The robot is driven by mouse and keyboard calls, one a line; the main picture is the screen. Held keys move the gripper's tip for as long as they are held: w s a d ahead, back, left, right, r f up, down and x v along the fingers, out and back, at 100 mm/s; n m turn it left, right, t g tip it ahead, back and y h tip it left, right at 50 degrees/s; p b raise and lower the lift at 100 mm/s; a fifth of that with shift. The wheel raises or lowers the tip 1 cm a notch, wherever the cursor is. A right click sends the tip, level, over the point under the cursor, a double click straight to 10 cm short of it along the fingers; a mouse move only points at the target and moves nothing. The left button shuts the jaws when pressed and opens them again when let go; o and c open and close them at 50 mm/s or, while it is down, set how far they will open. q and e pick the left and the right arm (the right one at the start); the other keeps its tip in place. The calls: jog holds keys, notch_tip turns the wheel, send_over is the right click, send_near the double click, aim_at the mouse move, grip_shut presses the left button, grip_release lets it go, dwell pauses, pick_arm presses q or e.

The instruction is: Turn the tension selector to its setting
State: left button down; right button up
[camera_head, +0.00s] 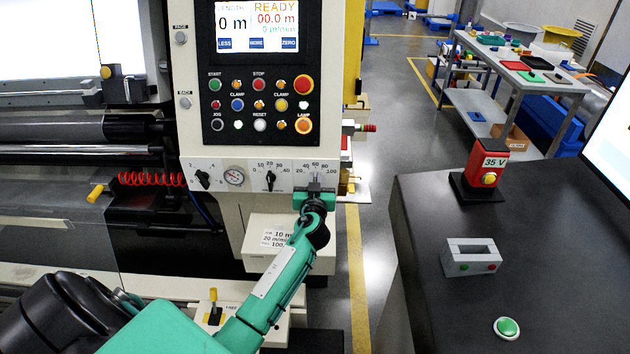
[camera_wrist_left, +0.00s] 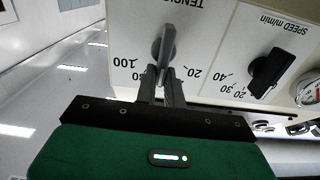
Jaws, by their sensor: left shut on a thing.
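The tension selector (camera_wrist_left: 166,48) is a grey bar-shaped knob on the pale panel, at the right end of the row of dials. In the left wrist view the panel is upside down, with 100, 80 and 20 readable around the knob. My left gripper (camera_wrist_left: 160,84) is shut on the knob, which stands slightly tilted between its fingertips. In the head view my left gripper (camera_head: 315,192) covers most of the knob, below the scale. I cannot tell which mark the knob points to. My right gripper is out of view.
The speed selector (camera_head: 270,181) and a gauge (camera_head: 233,176) sit left of it. Below hangs a job card (camera_head: 277,240) reading 10 m, 20 m/min and 100. Above is the button panel (camera_head: 259,105). A dark counter (camera_head: 490,270) stands at the right, with floor between.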

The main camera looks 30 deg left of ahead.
pick_arm(q)
jog(key=m+b, duration=0.1)
jog(key=m, duration=0.2)
jog(key=d+m+b, duration=0.1)
jog(key=m, duration=0.2)
jog(key=w+m, duration=0.1)
jog(key=m, duration=0.2)
jog(key=shift+d+f+b, duration=0.25)
jog(key=shift+f+b, duration=0.15)
jog(key=shift+d+f+m, duration=0.1)
jog(key=shift+f+m, duration=0.15)
jog(key=shift+m, duration=1.15)
jog(key=c, duration=1.5)
grip_release()
